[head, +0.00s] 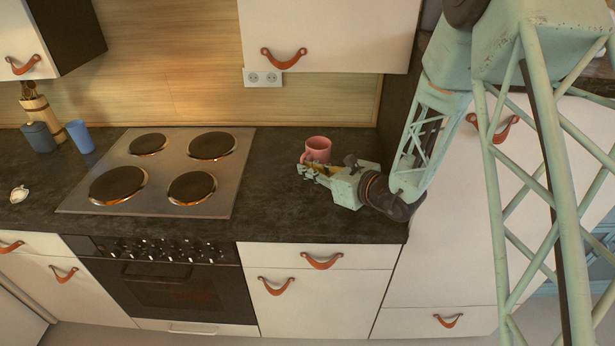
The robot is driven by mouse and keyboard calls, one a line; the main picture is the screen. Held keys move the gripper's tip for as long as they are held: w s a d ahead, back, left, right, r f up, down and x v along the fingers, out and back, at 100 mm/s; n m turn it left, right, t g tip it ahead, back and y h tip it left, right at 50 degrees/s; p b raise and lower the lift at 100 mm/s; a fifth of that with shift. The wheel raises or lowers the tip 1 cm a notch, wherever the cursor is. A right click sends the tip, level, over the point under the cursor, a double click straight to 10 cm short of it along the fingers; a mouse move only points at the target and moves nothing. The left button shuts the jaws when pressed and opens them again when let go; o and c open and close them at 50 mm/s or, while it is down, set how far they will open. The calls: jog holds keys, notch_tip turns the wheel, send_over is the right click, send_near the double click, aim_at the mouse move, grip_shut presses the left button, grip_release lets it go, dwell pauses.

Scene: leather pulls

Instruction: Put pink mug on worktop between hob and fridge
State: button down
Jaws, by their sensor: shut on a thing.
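The pink mug (317,149) is upright at the worktop (290,215), on the stretch between the hob (163,172) and the tall white fridge front (455,230). Its handle points left. My gripper (308,170) reaches in from the right at the front of the mug and is shut on it. The fingertips partly cover the mug's lower part. I cannot tell whether the mug's base touches the worktop.
A blue cup (80,136), a dark pot (39,137) and a small white item (19,194) stand left of the hob. A wall cabinet (328,35) hangs above the mug. The worktop in front of my gripper is clear.

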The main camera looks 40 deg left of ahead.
jog(key=shift+f, duration=1.4)
jog(key=shift+f+b, duration=0.1)
jog(key=shift+b, duration=0.25)
jog(key=c, duration=2.8)
grip_release()
jog(key=p+v, duration=0.1)
jog(key=v, duration=1.1)
jog(key=shift+w, duration=0.1)
jog(key=shift+r, duration=0.3)
